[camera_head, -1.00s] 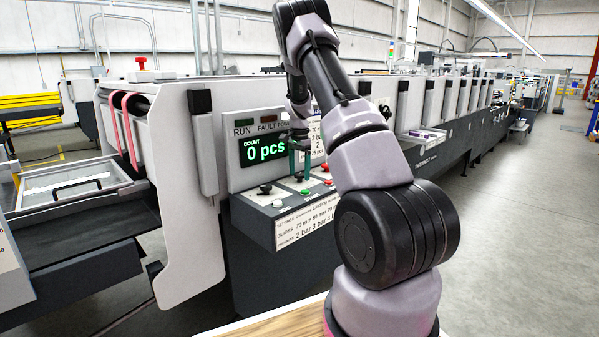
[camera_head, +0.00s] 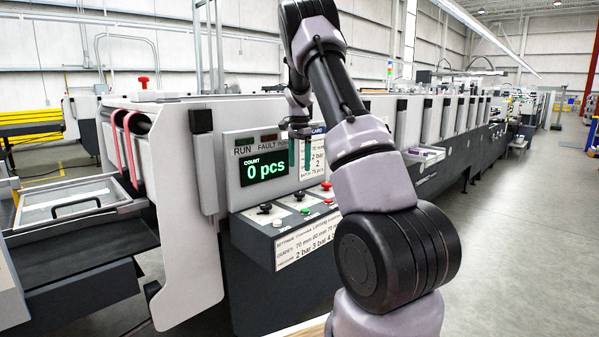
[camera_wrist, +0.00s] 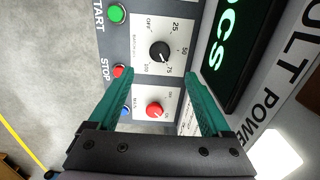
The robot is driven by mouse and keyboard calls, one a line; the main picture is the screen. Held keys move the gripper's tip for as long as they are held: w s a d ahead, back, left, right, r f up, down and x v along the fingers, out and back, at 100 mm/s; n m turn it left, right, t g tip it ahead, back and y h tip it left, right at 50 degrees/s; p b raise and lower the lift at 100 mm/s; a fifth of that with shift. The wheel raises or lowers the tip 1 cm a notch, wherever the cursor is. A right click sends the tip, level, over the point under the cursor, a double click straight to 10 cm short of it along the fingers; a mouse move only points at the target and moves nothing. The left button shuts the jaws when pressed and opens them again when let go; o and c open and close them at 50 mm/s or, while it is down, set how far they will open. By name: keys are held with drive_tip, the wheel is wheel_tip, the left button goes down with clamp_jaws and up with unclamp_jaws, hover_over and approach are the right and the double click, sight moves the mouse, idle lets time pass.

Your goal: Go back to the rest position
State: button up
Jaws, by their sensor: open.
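My gripper (camera_head: 300,154) is open and empty, with two teal fingers pointing down. It hangs in front of the machine's control box, above the sloping control panel (camera_head: 254,221) and right of the green "0 pcs" display (camera_head: 264,168). In the wrist view my gripper (camera_wrist: 160,73) has its fingers spread, with nothing between the tips. Beyond them are a black dial (camera_wrist: 159,52) and a red knob (camera_wrist: 155,109). The green START button (camera_wrist: 116,14) and red STOP button (camera_wrist: 119,71) lie to the left. I see no contact with the panel.
The folder gluer (camera_head: 180,200) runs from the left into the far right background. A feed table with a handled tray (camera_head: 75,200) stands at left. A card with settings (camera_head: 313,158) is behind my gripper. Open grey floor (camera_head: 520,250) lies to the right.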

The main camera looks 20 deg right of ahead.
drive_tip(key=shift+r, duration=0.15)
idle(0.3)
drive_tip(key=s+a+r+n+t+y, duration=0.1)
drive_tip(key=s+a+r+n+t, duration=0.1)
drive_tip(key=s+a+r, duration=0.45)
drive_tip(key=s+a+r+n+t+y, duration=0.15)
drive_tip(key=s+a+r, duration=0.25)
drive_tip(key=s+r, duration=0.6)
drive_tip(key=s+a+n+t, duration=0.2)
drive_tip(key=s+a+n, duration=0.1)
drive_tip(key=s, duration=0.7)
drive_tip(key=s+a+n+t, duration=0.1)
drive_tip(key=s+a+n, duration=0.2)
drive_tip(key=s, duration=0.8)
drive_tip(key=shift+a+r+t, duration=0.3)
drive_tip(key=shift+a+t, duration=0.05)
drive_tip(key=shift+a, duration=0.4)
drive_tip(key=shift+h, duration=0.25)
